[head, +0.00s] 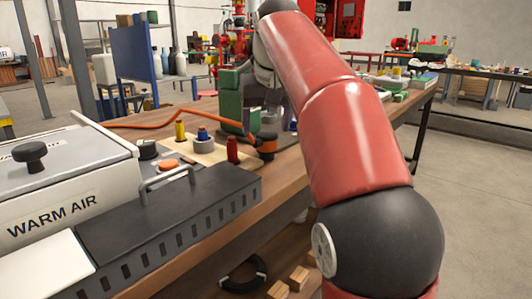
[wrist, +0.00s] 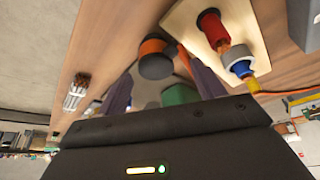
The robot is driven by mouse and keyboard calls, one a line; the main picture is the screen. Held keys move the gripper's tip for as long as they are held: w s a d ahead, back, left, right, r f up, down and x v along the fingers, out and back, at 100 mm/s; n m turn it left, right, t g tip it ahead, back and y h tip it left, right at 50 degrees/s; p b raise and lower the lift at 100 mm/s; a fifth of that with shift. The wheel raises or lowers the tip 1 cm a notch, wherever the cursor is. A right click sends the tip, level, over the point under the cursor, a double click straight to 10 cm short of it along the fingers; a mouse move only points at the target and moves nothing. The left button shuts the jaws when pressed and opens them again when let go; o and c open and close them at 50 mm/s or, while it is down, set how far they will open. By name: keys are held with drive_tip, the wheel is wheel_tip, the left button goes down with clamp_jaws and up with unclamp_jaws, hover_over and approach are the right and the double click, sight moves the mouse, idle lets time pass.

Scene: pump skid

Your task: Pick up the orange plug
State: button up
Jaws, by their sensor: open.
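The orange plug (head: 267,142) stands upright on the wooden bench, beside the right edge of a pale board. It is a short dark cylinder with an orange band. It also shows in the wrist view (wrist: 154,66), beyond and between my fingertips. My gripper (head: 267,118) is open and empty, with its two dark fingers a little above the plug and apart from it. My arm comes in from the right in the head view.
An orange cable (head: 150,124) runs behind. A grey warm-air unit (head: 62,185) and a dark slotted box (head: 170,222) fill the front left.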

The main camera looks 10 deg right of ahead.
sight(267, 133)
drive_tip(key=x, duration=0.2)
drive_tip(key=b+x, duration=0.1)
drive_tip(key=x, duration=0.3)
drive_tip(key=shift+w+d+r+b, duration=0.15)
drive_tip(key=shift+w+d+b, duration=0.15)
drive_tip(key=shift+b, duration=0.1)
drive_tip(key=shift+r, duration=0.1)
drive_tip(key=c, duration=1.2)
